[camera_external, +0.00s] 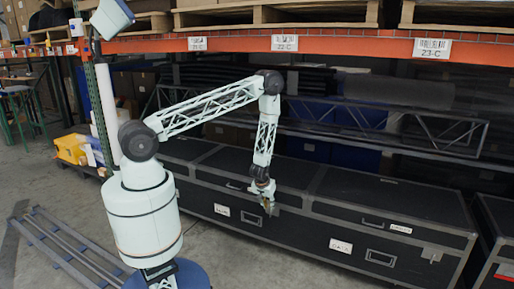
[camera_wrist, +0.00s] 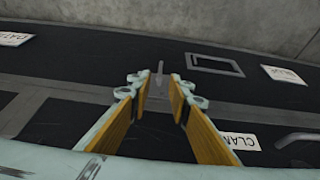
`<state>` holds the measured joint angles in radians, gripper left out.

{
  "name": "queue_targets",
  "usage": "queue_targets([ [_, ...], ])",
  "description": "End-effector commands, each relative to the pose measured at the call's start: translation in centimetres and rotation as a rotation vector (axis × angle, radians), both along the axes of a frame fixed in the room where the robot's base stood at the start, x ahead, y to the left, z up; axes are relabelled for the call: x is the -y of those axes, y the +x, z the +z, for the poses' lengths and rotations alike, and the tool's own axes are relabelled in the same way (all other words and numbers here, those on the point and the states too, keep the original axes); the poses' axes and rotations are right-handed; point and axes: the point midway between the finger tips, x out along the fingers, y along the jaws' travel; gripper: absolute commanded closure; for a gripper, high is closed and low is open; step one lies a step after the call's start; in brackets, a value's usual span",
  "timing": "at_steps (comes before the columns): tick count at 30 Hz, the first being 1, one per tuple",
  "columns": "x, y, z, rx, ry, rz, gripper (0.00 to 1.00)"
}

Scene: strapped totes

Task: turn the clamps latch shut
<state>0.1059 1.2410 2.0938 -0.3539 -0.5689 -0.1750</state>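My gripper (camera_external: 268,206) hangs down at the front edge of the long black case (camera_external: 300,230). In the wrist view the two fingers of my gripper (camera_wrist: 159,88) are spread apart, with orange-brown inner pads and nothing clamped between them. A small grey upright latch lever (camera_wrist: 160,72) shows just beyond the gap between the fingertips, on a grey strip of the case. Whether the fingers touch the lever cannot be told.
A recessed metal handle (camera_wrist: 215,65) and a white label (camera_wrist: 285,75) lie to the right in the wrist view; another label (camera_wrist: 14,39) is at left. An orange shelf beam (camera_external: 350,45) runs above the case. Bare floor (camera_external: 230,265) lies in front.

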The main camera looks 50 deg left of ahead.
Motion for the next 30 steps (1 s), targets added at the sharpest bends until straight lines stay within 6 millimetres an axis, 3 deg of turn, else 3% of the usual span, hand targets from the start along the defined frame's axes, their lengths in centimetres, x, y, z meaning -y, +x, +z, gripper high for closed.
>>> queue_targets([
  [18,-1.1,2.4,-6.5,0.000,0.000,0.000,0.82],
  [30,-1.2,2.8,-7.3,0.000,0.000,0.000,0.82],
])
